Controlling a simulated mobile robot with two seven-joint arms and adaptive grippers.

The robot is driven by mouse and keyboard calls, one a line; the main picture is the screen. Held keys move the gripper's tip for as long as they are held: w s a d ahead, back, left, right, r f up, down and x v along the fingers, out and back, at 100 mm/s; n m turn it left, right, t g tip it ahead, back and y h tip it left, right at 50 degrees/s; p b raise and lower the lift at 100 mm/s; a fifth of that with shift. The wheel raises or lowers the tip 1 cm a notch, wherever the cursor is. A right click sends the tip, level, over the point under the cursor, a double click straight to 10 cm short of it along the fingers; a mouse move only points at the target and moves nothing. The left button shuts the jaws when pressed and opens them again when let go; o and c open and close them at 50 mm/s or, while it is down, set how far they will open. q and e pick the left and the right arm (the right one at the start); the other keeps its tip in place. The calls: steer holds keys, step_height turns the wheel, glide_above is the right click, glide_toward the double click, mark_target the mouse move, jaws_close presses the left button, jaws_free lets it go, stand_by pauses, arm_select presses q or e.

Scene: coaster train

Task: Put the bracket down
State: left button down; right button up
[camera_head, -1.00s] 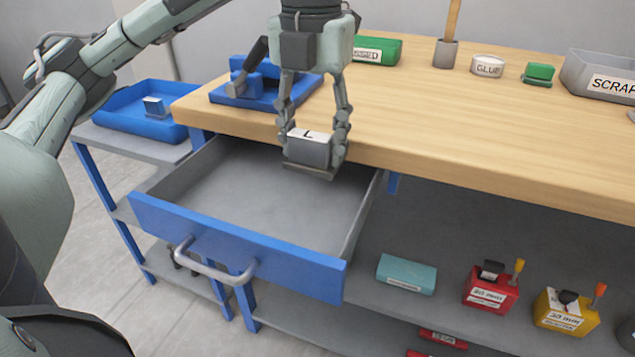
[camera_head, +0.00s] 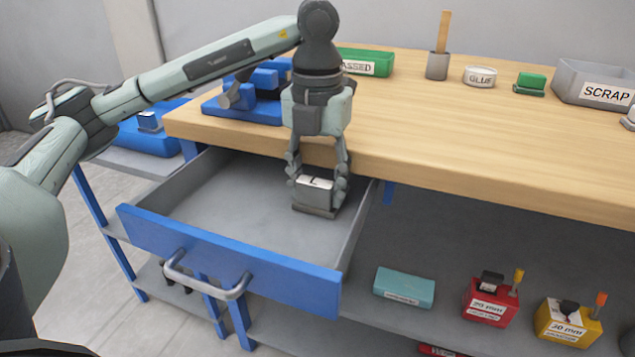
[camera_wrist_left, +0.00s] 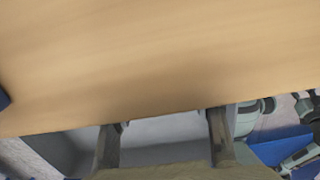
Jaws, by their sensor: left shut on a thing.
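The bracket (camera_head: 315,190) is a small grey block with a white top marked "L" and a flat base. My left gripper (camera_head: 319,180) points down and is shut on it, inside the outline of the open drawer (camera_head: 235,205). The bracket is at the drawer's right rear part; I cannot tell whether its base touches the drawer floor. In the left wrist view the gripper fingers (camera_wrist_left: 165,145) show at the bottom, and the bracket is not clear there. My right gripper is not in view.
The wooden bench top (camera_head: 460,140) overhangs just behind and right of the gripper. A blue fixture (camera_head: 245,105) and green tray (camera_head: 365,63) stand on it. The drawer's blue front (camera_head: 230,262) is nearest me. The rest of its floor is clear. Boxes (camera_head: 490,300) sit on the lower shelf.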

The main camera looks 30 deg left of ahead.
mark_target(318, 147)
arm_select(q)
steer(key=shift+f, duration=0.1)
steer(key=c, duration=0.7)
jaws_free()
steer(key=shift+c, duration=0.2)
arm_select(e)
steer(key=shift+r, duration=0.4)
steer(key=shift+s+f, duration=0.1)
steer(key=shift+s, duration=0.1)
arm_select(q)
steer(key=shift+r, duration=0.25)
step_height(318, 147, up, 6)
steer(key=shift+r+p, duration=0.2)
steer(key=shift+p, duration=0.35)
step_height(318, 147, up, 5)
steer(key=shift+r+p, duration=0.2)
steer(key=shift+p, duration=0.85)
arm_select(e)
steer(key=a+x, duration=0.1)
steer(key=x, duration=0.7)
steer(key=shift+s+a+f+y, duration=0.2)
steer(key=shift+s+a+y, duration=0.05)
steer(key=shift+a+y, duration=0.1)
